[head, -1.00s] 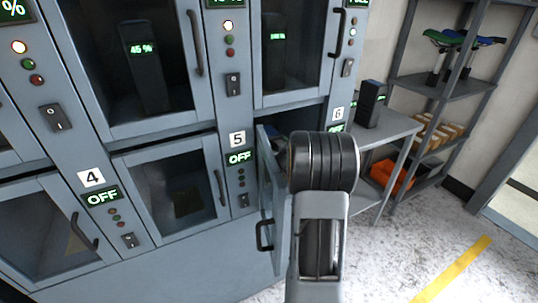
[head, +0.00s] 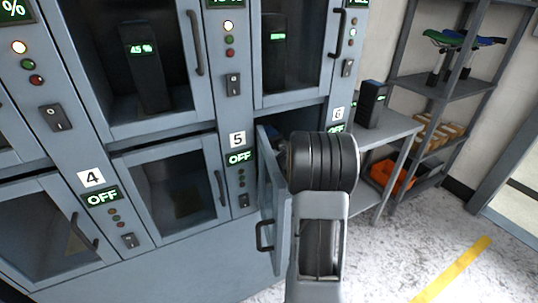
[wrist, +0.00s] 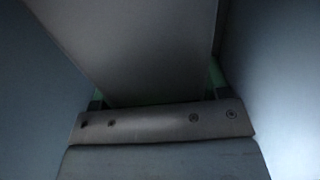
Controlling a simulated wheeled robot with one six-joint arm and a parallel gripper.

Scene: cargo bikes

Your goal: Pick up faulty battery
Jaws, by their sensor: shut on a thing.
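In the wrist view, my gripper (wrist: 157,92) is shut on the battery (wrist: 145,45), a plain dark grey body between the two greenish fingers. Walls of the compartment close in on both sides of it. In the head view, my arm reaches into the lower right compartment, number 6, whose door (head: 270,205) stands open. My arm hides most of that opening, so the gripper and the held battery cannot be made out there.
Locker 5 (head: 170,190) and locker 4 (head: 45,235) are shut and read OFF. Upper lockers hold batteries, one showing 45 % (head: 146,65). A side table (head: 395,128) at right carries another dark battery (head: 370,103). A shelf rack (head: 448,90) stands behind. Floor at right is clear.

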